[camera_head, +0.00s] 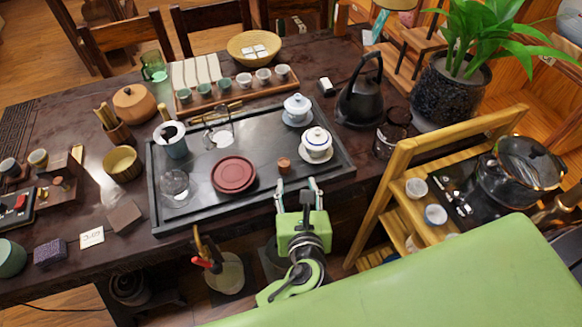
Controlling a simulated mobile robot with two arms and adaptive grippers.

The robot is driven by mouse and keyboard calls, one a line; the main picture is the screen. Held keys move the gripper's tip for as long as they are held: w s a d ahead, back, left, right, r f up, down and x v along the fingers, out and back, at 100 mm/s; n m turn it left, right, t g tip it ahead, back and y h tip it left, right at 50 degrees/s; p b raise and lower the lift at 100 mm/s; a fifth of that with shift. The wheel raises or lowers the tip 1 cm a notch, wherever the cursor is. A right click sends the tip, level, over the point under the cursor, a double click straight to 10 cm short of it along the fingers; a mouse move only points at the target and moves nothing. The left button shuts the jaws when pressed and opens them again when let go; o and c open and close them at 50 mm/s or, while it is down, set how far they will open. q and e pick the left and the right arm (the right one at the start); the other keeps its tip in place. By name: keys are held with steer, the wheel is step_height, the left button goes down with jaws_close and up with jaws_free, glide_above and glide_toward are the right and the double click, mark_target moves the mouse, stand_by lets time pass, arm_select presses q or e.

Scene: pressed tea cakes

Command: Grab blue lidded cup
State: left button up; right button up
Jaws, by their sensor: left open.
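Two white lidded cups on saucers stand at the right side of the dark tea tray (260,155). The farther lidded cup (297,107) looks pale bluish. The nearer lidded cup (317,143) has a dark blue band around its rim. I cannot tell for sure which one the task calls blue. My left gripper (298,186) is open and empty at the tray's front edge, its two fingers pointing toward the tray. It is nearer to me than both cups and apart from them. My right gripper is not in view.
A small brown cup (284,165) stands just beyond my left gripper. A dark red round tea cake or dish (233,174) lies to its left. A black kettle (360,98) stands right of the cups. A wooden shelf stand (388,200) is at the right.

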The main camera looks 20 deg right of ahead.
mark_target(284, 169)
arm_select(q)
steer(key=shift+w+a+f, duration=0.25)
steer(key=shift+w, duration=0.35)
steer(key=shift+w+a+f, duration=0.2)
steer(key=shift+w+a, duration=0.05)
steer(key=shift+w, duration=0.35)
steer(key=shift+w+a+f, duration=0.1)
steer(key=shift+w+f, duration=0.1)
steer(key=shift+w, duration=0.25)
steer(key=shift+w+a+f, duration=0.1)
steer(key=shift+w+f, duration=0.1)
steer(key=shift+w, duration=0.2)
steer(key=shift+d+x, duration=0.25)
steer(key=shift+x, duration=0.8)
steer(key=x, duration=0.4)
steer(key=shift+w+a+r, duration=0.1)
steer(key=shift+w+a, duration=0.1)
steer(key=shift+w, duration=0.15)
steer(key=shift+c, duration=0.4)
steer(key=c, duration=0.9)
steer(key=shift+c, duration=0.2)
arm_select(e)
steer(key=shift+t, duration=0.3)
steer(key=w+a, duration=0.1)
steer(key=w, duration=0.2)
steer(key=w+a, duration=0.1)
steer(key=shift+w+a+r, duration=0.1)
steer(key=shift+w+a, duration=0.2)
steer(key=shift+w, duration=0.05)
